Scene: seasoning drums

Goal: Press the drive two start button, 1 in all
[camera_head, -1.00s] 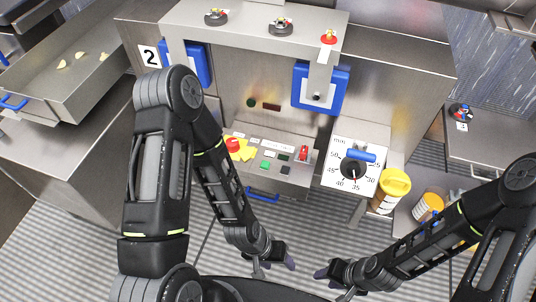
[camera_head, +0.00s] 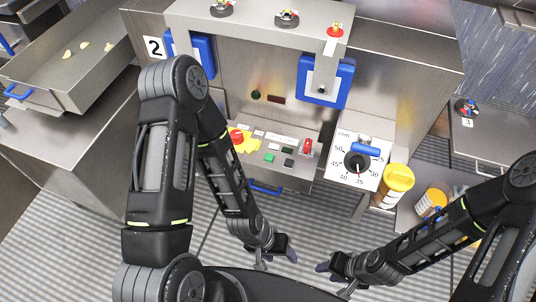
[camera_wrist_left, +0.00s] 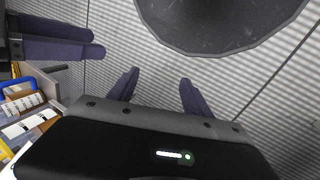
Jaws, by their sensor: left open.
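The control panel (camera_head: 262,178) sits low in the middle of the head view. It carries a green button (camera_head: 269,157), a dark green or black button (camera_head: 288,162), a red mushroom button (camera_head: 236,135) on yellow and a red switch (camera_head: 307,147). The labels are too small to read, so I cannot tell which is the drive two start. My left gripper (camera_head: 278,260) is open and empty, below and apart from the panel; its spread fingers show in the left wrist view (camera_wrist_left: 160,77). My right gripper (camera_head: 328,272) hangs just right of it; its opening is unclear.
A number 2 plate (camera_head: 154,47) marks the machine. A blue handle (camera_head: 265,187) juts from the panel front. A dial (camera_head: 357,163), a yellow-lidded jar (camera_head: 396,183) and another jar (camera_head: 431,205) stand to the right. Open floor lies between panel and grippers.

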